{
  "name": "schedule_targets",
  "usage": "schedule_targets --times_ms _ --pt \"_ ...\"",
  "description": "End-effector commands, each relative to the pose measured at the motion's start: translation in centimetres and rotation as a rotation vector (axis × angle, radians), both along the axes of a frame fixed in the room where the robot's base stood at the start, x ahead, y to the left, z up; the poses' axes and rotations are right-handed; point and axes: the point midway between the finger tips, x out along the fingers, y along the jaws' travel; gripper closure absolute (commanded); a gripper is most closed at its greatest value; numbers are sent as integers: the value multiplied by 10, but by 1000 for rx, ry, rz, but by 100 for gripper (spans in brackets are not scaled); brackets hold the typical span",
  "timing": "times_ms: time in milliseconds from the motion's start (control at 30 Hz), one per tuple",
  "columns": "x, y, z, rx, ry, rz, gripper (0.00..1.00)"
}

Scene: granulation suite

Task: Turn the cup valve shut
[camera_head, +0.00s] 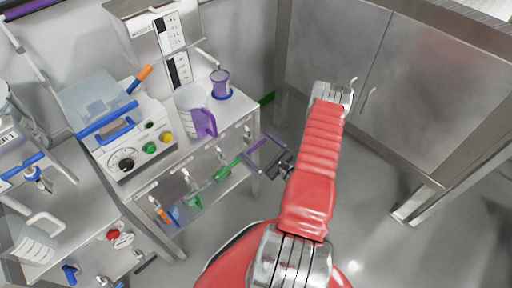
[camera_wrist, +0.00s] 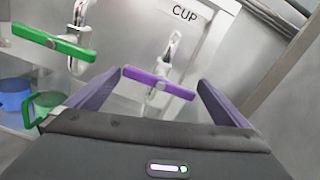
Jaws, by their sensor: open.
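The cup valve has a purple bar handle (camera_wrist: 160,83) on a thin metal pipe below the "CUP" label (camera_wrist: 184,13) in the wrist view. The handle lies crosswise to its pipe, tilted slightly down to the right. My gripper (camera_head: 262,156) is at the right front of the bench in the head view. Its two purple-grey fingers are open and empty. In the wrist view the handle shows between the fingertips, a little beyond them; I cannot tell if they touch it. In the head view my gripper crowds this valve, so its handle is hard to make out.
A green valve handle (camera_wrist: 53,41) is left of the purple one, near my left finger. Blue (camera_wrist: 14,95) and green containers stand below it.

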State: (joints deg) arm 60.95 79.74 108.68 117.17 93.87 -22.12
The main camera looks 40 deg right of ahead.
Motion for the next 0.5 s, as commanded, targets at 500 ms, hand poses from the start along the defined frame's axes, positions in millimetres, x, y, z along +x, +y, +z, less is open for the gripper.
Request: schedule_targets --times_ms 500 --pt "4 0 0 0 0 -1 11"
